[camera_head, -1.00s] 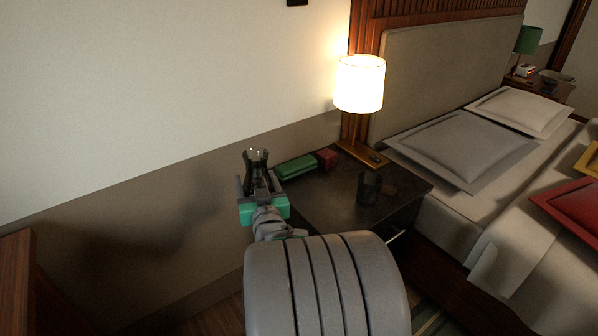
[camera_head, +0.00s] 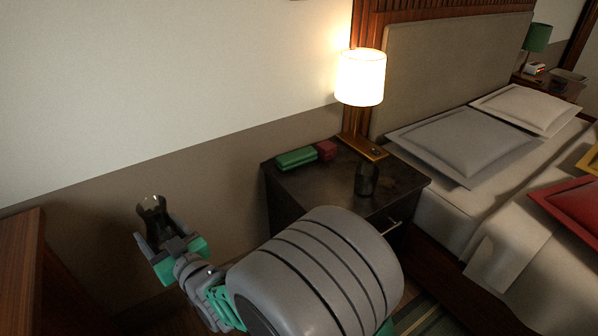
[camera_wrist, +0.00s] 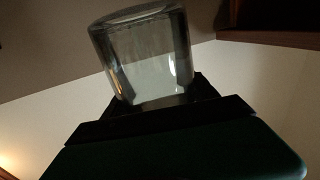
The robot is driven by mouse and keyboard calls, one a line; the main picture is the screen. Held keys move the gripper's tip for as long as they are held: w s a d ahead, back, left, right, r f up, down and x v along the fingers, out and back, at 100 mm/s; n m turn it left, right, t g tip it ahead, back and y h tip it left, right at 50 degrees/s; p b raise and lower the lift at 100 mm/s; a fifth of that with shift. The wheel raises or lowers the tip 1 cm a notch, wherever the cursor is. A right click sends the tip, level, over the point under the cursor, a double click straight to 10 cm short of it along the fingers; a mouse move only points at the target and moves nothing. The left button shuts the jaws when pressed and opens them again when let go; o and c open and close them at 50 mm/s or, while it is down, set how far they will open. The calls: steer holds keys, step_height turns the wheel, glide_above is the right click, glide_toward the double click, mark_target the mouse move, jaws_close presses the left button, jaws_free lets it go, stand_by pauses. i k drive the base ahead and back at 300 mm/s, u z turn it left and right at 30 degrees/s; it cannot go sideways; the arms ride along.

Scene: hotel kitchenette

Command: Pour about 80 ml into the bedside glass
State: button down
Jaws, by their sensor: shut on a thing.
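My gripper (camera_head: 170,250) is shut on a clear, dark-looking glass vessel with a flared rim, a carafe (camera_head: 152,209) by its shape. The carafe leans slightly left in the head view, in the air left of the nightstand and well apart from it. Its clear base and lower wall (camera_wrist: 143,58) fill the upper middle of the wrist view; how much liquid is in it I cannot tell. A small dark glass (camera_head: 366,181) stands upright on the nightstand, near its front edge. My gripper is far to the left of this glass.
The dark nightstand (camera_head: 310,188) also holds a green box (camera_head: 296,158), a red box (camera_head: 326,150) and a lit lamp (camera_head: 360,78). The bed with pillows (camera_head: 462,146) is to the right. Brown furniture (camera_head: 22,258) stands at the left edge, and the wall is behind.

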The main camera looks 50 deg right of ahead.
mark_target(368, 174)
steer(key=z, duration=0.1)
steer(key=k, duration=0.3)
steer(key=u, duration=0.3)
steer(key=i, duration=0.75)
steer(key=z, duration=0.95)
